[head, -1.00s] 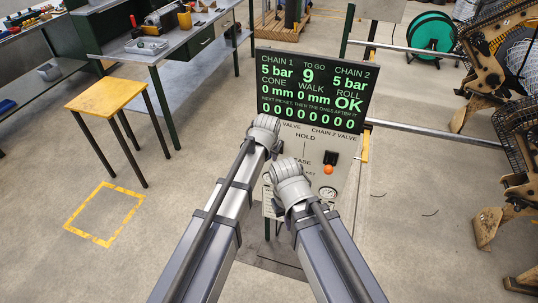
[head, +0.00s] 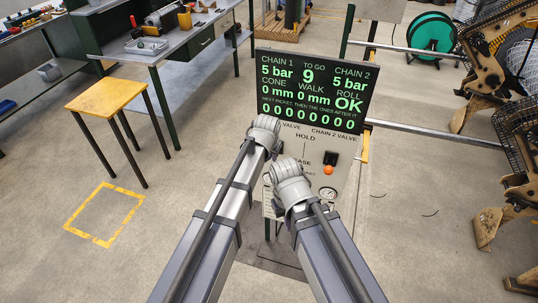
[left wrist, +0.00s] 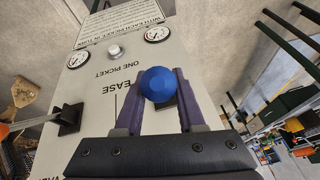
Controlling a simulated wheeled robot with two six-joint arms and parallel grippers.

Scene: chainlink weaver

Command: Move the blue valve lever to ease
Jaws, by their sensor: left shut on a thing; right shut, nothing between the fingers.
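The blue valve lever's round knob (left wrist: 158,84) shows in the left wrist view, between the two purple fingers of my left gripper (left wrist: 155,92), which is shut on it. The knob is beside the word EASE on the pale valve panel (left wrist: 95,72). In the head view my left gripper (head: 264,130) is at the panel's left side, and its wrist hides the blue lever. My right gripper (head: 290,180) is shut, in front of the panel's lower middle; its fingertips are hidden.
An orange-knobbed lever (head: 328,170) is on the panel's chain 2 side, right of my right gripper. A display (head: 315,97) with green text stands above the panel; it reads 5 bar for both chains. A yellow-topped stool (head: 106,97) and open floor are to the left.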

